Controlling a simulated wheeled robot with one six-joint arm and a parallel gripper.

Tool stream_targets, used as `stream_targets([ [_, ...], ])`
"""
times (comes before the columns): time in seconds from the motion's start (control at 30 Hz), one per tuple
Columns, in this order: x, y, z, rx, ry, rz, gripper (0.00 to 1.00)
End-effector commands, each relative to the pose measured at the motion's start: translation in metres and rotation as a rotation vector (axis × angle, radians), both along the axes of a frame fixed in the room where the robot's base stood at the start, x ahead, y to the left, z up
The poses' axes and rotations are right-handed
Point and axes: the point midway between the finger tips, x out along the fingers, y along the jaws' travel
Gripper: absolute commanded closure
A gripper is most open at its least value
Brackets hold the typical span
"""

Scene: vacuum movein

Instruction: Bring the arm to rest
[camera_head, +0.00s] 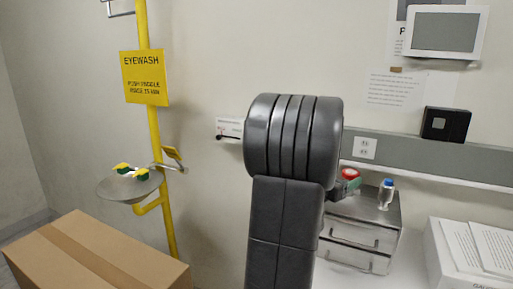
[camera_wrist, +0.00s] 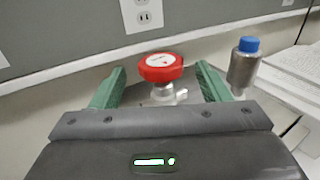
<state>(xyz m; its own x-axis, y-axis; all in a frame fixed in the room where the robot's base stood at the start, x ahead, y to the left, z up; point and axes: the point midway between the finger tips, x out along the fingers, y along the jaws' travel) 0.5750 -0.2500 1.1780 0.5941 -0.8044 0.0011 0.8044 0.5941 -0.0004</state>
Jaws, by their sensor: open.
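My arm stands upright in the middle of the head view, and its dark links hide most of my gripper there. In the wrist view my gripper (camera_wrist: 160,82) is open, with its two green fingers spread apart. A red round knob on a metal valve (camera_wrist: 161,67) shows between and beyond the fingers. I cannot tell how near the fingers are to it. The knob also shows in the head view (camera_head: 350,174), just right of my arm, above a metal drawer cabinet (camera_head: 358,233). Nothing is seen held in the fingers.
A blue-capped bottle (camera_head: 386,195) stands on the cabinet, right of the knob; it also shows in the wrist view (camera_wrist: 244,66). A yellow eyewash station (camera_head: 130,186) and cardboard box (camera_head: 95,255) are at left. A white box with papers (camera_head: 470,250) is at right.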

Motion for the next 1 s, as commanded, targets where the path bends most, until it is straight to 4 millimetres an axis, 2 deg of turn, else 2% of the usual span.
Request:
stream_targets([
  [0.2, -0.026, 0.036, -0.002, 0.001, -0.002, 0.002, 0.30],
  [0.4, -0.042, 0.058, -0.001, 0.001, -0.001, 0.000, 0.30],
  [0.6, -0.049, 0.066, 0.000, 0.000, 0.000, -0.002, 0.30],
  [1.0, -0.050, 0.066, 0.000, 0.002, -0.001, -0.004, 0.30],
])
